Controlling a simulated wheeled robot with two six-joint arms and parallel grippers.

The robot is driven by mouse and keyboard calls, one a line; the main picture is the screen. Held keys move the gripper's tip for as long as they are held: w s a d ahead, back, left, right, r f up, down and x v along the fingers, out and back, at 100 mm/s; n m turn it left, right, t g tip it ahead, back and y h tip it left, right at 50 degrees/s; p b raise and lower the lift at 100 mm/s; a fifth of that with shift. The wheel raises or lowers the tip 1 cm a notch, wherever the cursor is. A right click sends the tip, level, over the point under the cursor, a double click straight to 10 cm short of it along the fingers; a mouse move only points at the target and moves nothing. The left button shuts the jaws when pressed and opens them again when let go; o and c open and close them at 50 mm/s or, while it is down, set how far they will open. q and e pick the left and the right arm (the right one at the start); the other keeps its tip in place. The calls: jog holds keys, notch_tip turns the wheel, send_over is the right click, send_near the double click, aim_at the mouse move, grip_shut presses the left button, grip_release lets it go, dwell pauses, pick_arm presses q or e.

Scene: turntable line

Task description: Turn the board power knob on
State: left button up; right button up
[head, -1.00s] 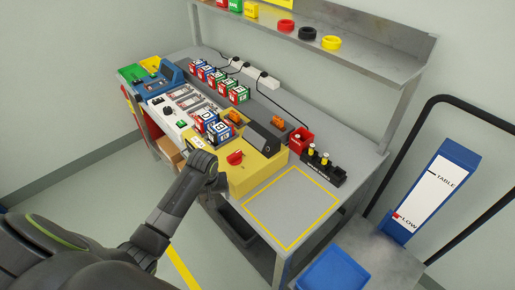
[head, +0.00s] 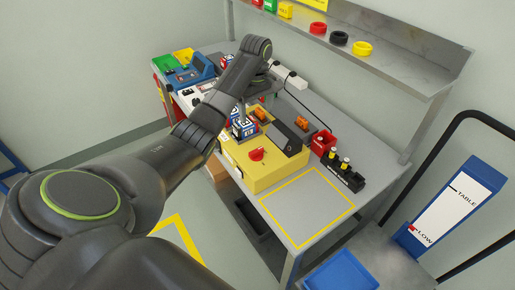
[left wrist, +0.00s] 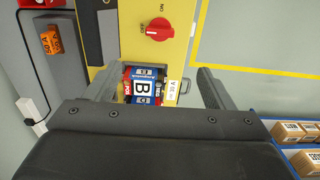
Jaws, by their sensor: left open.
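The red power knob (head: 257,154) sits on top of the yellow board box (head: 265,177). In the left wrist view the knob (left wrist: 160,29) shows at the top centre, between printed OFF and ON marks. A white mark on it is on the OFF side. My left gripper (left wrist: 158,88) is open, its two fingers apart and not touching the knob. My left arm hides part of the bench in the head view. My right gripper is not in view.
A yellow-outlined bench area (head: 308,205) is empty. A shelf (head: 385,45) overhangs the back.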

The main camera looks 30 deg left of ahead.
pick_arm(q)
jog(key=f+b, duration=0.1)
send_near(256, 150)
notch_tip(256, 150, down, 8)
jog(key=shift+r, duration=0.2)
jog(key=shift+f, duration=0.75)
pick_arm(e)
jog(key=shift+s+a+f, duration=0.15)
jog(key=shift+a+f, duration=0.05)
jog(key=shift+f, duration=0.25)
pick_arm(q)
jog(key=shift+w, duration=0.1)
jog(key=c, duration=1)
